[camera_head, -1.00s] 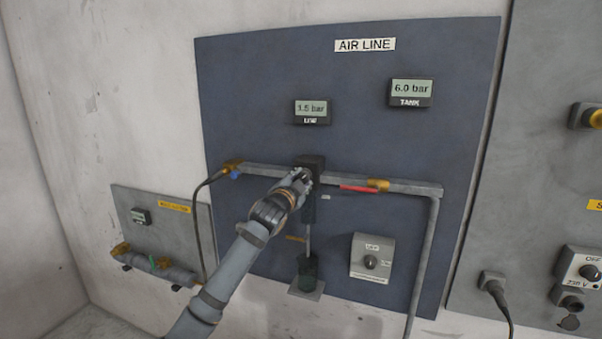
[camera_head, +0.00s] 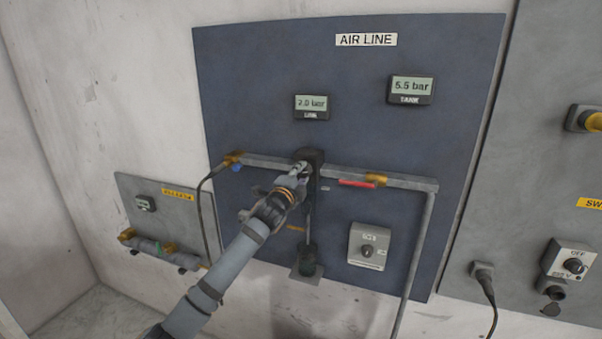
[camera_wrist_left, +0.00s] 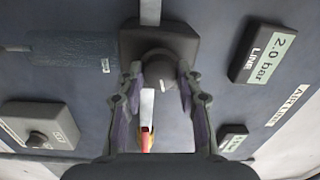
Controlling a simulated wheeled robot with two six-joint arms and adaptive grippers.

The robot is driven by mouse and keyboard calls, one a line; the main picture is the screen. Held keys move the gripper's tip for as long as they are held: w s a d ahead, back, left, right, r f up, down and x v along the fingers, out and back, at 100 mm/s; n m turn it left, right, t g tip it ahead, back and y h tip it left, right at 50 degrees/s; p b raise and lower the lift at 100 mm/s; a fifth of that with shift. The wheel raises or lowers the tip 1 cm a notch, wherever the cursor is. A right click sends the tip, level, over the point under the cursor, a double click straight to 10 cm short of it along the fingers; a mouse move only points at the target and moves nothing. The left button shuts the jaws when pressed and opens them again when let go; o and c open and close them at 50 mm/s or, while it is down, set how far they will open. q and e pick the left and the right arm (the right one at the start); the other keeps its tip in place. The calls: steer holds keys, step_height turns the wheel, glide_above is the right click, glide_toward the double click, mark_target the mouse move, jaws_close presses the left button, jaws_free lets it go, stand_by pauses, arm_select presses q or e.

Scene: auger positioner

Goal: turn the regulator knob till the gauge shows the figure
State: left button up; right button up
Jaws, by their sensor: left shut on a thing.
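The regulator (camera_head: 311,158) is a dark block on the grey pipe of the blue AIR LINE panel. Its round dark knob (camera_wrist_left: 160,68) shows in the left wrist view between the fingers of my left gripper (camera_wrist_left: 160,92), with a pale mark on its face. My left gripper (camera_head: 300,172) is shut on the knob and covers part of it in the head view. The LINE gauge (camera_head: 311,106) reads 2.0 bar, and it also reads 2.0 bar in the left wrist view (camera_wrist_left: 268,55). My right gripper is not in view.
The TANK gauge (camera_head: 411,90) reads 5.5 bar. A red valve lever (camera_head: 357,184) lies along the pipe right of the regulator. A switch box (camera_head: 369,245) sits lower right. A smaller gauge panel (camera_head: 150,225) is at left, and a grey panel with switches at right.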

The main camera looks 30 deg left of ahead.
arm_select(q)
steer(key=shift+f, duration=0.1)
stand_by(0.3)
steer(key=o, duration=1.2)
steer(key=shift+c, duration=0.2)
steer(key=shift+s, duration=0.1)
steer(key=v, duration=0.7)
steer(key=shift+s, duration=0.15)
steer(key=shift+d, duration=0.1)
